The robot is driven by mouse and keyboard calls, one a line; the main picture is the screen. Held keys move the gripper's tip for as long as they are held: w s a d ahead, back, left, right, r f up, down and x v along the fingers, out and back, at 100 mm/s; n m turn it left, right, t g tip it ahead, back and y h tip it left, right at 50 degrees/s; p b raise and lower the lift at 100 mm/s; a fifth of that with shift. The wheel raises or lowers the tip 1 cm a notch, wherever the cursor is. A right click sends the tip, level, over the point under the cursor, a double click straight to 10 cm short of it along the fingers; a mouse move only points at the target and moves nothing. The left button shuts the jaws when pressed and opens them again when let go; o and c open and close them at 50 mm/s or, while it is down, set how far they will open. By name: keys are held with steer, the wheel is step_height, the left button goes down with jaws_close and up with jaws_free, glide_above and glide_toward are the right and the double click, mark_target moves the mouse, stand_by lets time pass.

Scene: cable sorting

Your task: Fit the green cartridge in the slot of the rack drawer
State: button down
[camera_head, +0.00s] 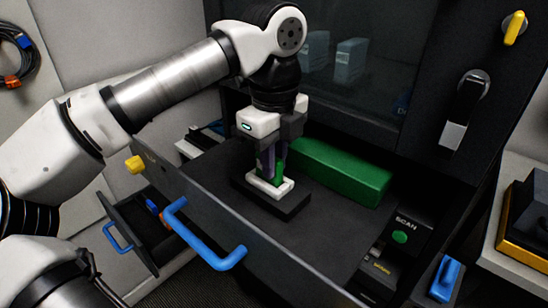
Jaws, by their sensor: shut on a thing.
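My gripper (270,158) points down over the open rack drawer (225,213), its fingers shut on the small green cartridge (281,170). The cartridge's lower end is at a white collar (262,188) on a black base (298,204) on the drawer floor. Whether the cartridge sits inside the collar or just above it, I cannot tell. The slot opening is hidden by the fingers and the cartridge.
A long green block (345,178) lies behind and right of the base. A blue handle (205,238) is on the drawer front. A panel with a green button (399,237) marked SCAN is at right. A smaller open drawer (130,222) is at lower left.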

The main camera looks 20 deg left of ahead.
steer(key=shift+f+b, duration=0.45)
steer(key=shift+b, duration=0.05)
stand_by(0.6)
steer(key=c, duration=1.3)
jaws_free()
steer(key=shift+o, duration=0.3)
steer(key=o, duration=0.4)
steer(key=shift+r, duration=0.15)
steer(key=shift+r+p, duration=2.25)
steer(key=shift+r, duration=1.2)
